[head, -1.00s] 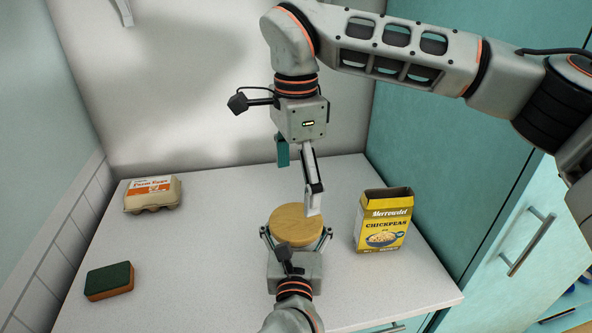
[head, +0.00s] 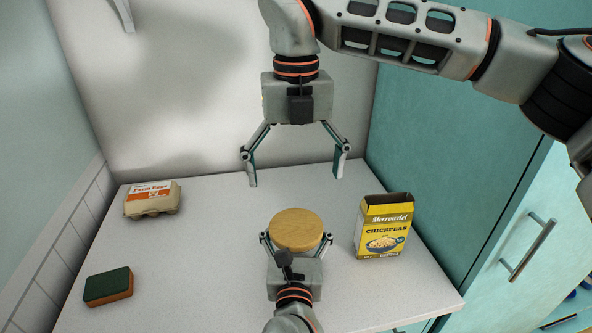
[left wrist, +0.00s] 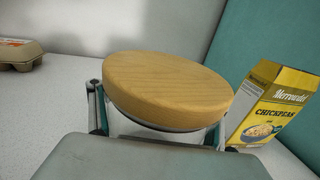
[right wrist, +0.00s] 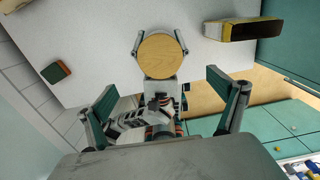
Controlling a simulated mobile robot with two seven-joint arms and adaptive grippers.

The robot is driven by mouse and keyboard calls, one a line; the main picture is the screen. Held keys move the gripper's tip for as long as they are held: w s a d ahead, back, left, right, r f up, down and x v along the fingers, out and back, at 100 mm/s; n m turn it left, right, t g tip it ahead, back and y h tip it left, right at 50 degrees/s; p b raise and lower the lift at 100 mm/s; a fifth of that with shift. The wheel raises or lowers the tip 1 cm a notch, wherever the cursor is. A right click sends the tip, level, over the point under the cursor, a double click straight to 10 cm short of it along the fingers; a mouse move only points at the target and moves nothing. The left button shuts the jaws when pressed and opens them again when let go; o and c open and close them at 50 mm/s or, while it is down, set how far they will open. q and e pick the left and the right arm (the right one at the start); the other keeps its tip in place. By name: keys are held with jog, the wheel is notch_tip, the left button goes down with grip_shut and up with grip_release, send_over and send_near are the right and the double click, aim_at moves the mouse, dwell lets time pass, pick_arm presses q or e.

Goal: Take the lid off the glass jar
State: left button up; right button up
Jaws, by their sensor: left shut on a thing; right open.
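The round wooden lid (head: 297,229) sits on top of the glass jar; in the left wrist view the lid (left wrist: 165,88) covers the opening and only a strip of glass (left wrist: 150,131) shows below it. My left gripper (head: 297,241) is shut around the jar from the front, a finger on each side. My right gripper (head: 295,180) is open and empty above and behind the lid, its fingers wide apart and pointing down. The right wrist view also shows the lid (right wrist: 160,56) beyond the open fingers.
A yellow chickpeas box (head: 384,228) stands right of the jar. An egg carton (head: 152,199) lies at the back left and a green and orange sponge (head: 108,287) at the front left. The white counter (head: 200,250) between them is clear. A teal cabinet (head: 450,130) closes off the right.

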aim_at(296, 227)
jog(key=shift+m, duration=0.9)
notch_tip(296, 227, down, 12)
jog(key=shift+r, duration=0.1)
jog(key=c, duration=1.3)
jog(key=shift+r, duration=0.25)
jog(key=shift+r, duration=0.9)
